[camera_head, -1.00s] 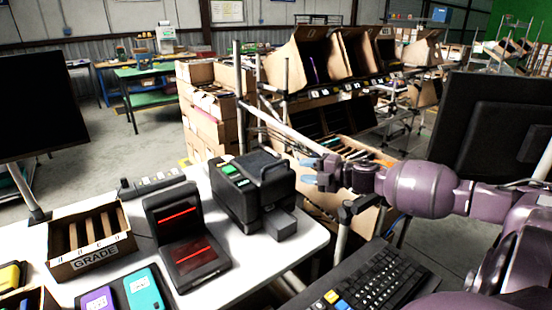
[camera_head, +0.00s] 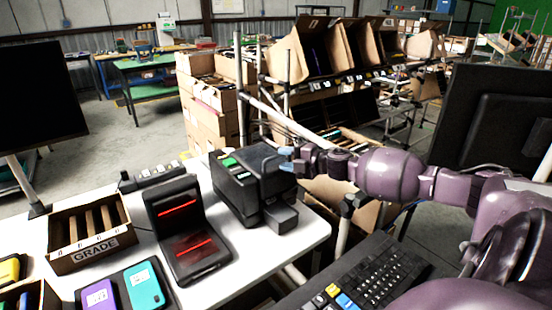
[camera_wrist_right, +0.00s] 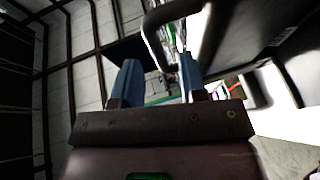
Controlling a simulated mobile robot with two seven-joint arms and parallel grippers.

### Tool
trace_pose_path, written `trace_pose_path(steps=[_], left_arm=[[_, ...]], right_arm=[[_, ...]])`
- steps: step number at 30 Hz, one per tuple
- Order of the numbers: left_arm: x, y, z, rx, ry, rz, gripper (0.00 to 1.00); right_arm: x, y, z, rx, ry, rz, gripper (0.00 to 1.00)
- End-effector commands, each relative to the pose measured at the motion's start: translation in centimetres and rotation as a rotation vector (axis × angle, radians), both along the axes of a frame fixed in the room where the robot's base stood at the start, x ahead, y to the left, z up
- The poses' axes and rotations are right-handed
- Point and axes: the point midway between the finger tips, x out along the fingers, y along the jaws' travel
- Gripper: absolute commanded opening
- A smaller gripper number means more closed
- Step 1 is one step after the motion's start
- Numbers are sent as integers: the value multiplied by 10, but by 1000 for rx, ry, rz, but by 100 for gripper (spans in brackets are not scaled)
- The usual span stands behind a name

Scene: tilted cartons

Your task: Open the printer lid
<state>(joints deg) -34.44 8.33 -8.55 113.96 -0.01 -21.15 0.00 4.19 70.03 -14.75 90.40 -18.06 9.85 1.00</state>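The printer (camera_head: 240,195) is a black box with green labels on top, standing near the right edge of the white table. Its lid looks closed, with a raised handle at its right side. My right gripper (camera_head: 286,159) has its blue fingertips beside that handle, reaching in from the right. In the right wrist view my right gripper (camera_wrist_right: 158,68) has its two blue fingers apart. A dark curved handle bar (camera_wrist_right: 151,30) shows just beyond the fingertips, reaching toward the gap between them. I cannot tell whether a finger touches it. My left gripper is out of view.
A black scanner with red lines (camera_head: 185,232) stands left of the printer. The cardboard GRADE box (camera_head: 92,243) is farther left. A keyboard (camera_head: 365,280) lies at front right, a monitor (camera_head: 490,125) stands at right, and carton racks are behind.

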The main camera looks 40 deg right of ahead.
Motion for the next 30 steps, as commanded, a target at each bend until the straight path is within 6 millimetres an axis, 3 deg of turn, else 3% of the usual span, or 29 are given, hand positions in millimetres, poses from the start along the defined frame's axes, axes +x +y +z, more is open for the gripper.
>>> trace_pose_path(steps=[9, 23, 30], left_arm=[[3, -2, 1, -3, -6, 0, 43], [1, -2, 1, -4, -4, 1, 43], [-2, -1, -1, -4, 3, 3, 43]], right_arm=[[28, 8, -5, 2, 0, 0, 39], [34, 11, -6, 1, 0, 0, 39], [34, 11, -6, 1, 0, 0, 5]])
